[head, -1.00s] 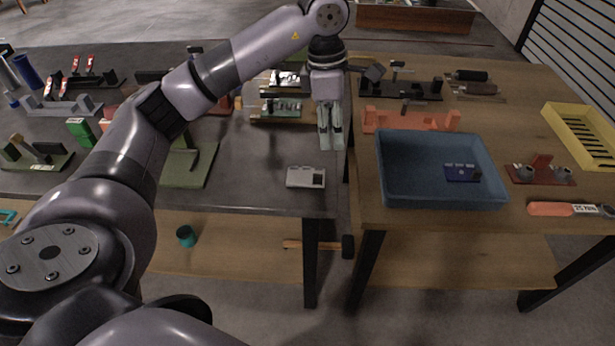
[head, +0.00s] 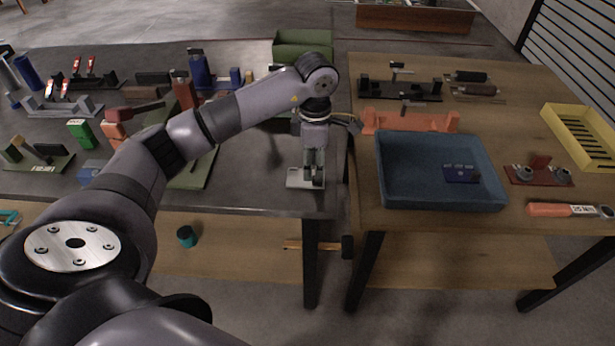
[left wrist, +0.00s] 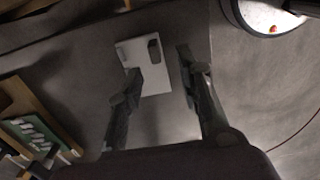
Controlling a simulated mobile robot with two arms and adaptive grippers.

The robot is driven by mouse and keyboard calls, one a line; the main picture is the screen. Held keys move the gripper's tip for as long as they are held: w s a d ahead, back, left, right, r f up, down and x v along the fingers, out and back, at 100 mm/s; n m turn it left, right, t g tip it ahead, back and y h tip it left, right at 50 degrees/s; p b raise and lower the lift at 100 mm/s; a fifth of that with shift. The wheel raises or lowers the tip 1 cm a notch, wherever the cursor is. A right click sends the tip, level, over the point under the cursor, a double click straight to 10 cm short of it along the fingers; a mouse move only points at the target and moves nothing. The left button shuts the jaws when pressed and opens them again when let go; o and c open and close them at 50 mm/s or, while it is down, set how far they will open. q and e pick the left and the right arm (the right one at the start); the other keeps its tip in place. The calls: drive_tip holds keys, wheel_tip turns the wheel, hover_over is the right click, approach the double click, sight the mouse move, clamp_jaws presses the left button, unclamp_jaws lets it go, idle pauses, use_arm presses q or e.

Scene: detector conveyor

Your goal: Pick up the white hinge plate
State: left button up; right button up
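The white hinge plate (head: 294,179) lies flat near the front right corner of the grey left table. My left gripper (head: 314,182) points down at its right part and hides some of it in the head view. In the left wrist view the plate (left wrist: 158,80) shows a dark slot near one corner. There the two fingers of the gripper (left wrist: 160,63) are spread; one overlaps the plate and the other is beside its right edge. I cannot tell whether a finger touches the plate. My right gripper is not in view.
A blue tray (head: 440,203) holding a dark blue part (head: 461,173) stands on the wooden right table, across a narrow gap. An orange-red bracket (head: 410,121) is behind the tray. A green-based fixture (head: 200,170) stands left of the plate. The tabletop between is clear.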

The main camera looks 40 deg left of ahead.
use_arm(q)
drive_tip(key=f, duration=0.1)
drive_tip(key=f+p, duration=0.1)
drive_tip(key=f, duration=0.3)
drive_tip(key=shift+w+a, duration=0.15)
drive_tip(key=shift+a, duration=0.1)
drive_tip(key=shift+c, duration=0.3)
clamp_jaws()
